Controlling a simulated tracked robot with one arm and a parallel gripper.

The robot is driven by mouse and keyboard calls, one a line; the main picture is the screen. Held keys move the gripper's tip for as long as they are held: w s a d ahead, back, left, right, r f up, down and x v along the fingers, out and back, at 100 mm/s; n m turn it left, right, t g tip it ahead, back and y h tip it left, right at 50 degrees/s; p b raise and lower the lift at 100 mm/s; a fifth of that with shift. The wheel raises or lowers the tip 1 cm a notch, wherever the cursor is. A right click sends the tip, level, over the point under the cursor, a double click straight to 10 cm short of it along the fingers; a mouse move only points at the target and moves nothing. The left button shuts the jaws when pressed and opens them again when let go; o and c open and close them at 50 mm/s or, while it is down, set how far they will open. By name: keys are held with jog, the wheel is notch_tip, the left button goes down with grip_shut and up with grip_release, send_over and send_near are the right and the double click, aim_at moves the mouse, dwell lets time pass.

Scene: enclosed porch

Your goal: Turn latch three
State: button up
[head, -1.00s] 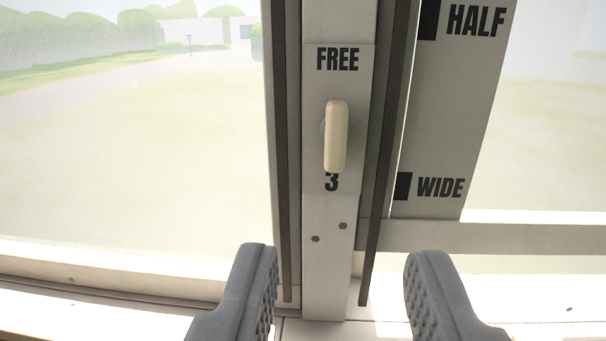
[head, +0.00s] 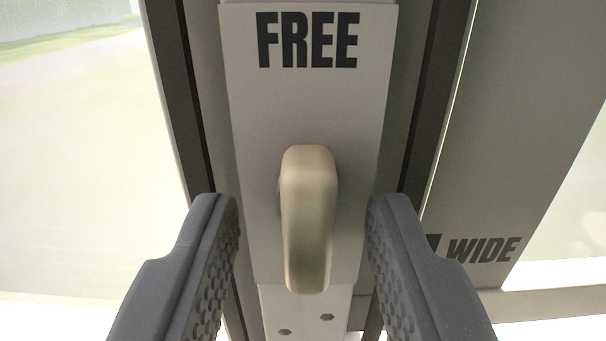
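The latch (head: 308,220) is a cream, rounded handle on a grey plate (head: 255,120) fixed to the window post. It hangs upright, its long end pointing down, below the printed word FREE (head: 308,40). The number 3 that showed beneath it earlier is now hidden behind the handle. My gripper (head: 302,205) is open, with one dark grey finger on each side of the handle. Gaps show between the handle and both fingers, so neither appears to touch it.
Dark window frame edges (head: 187,100) run along both sides of the post. To the right is a grey panel marked WIDE (head: 483,250). Two screw heads (head: 326,317) sit below the plate. Bright glass lies at the left.

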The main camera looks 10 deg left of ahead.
jog(key=shift+w, duration=0.4)
